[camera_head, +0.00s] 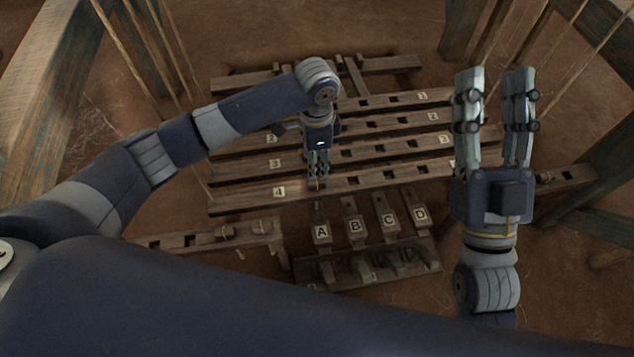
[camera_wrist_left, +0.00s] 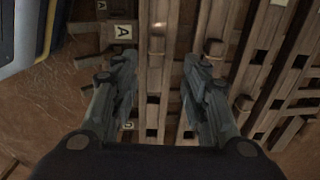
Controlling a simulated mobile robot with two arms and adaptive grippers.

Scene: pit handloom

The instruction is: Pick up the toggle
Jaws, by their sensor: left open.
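My left gripper (camera_head: 318,177) points down over the front slotted bar marked 4, near the pedal marked A. In the left wrist view its two fingers (camera_wrist_left: 160,62) are spread apart.
Several slotted wooden bars (camera_head: 385,178) lie across the middle. Pedals with A (camera_head: 321,232), B (camera_head: 355,226), C and D stand in front. A board with pegs (camera_head: 205,238) lies at the left, another (camera_head: 573,178) at the right. Posts and cords flank both sides.

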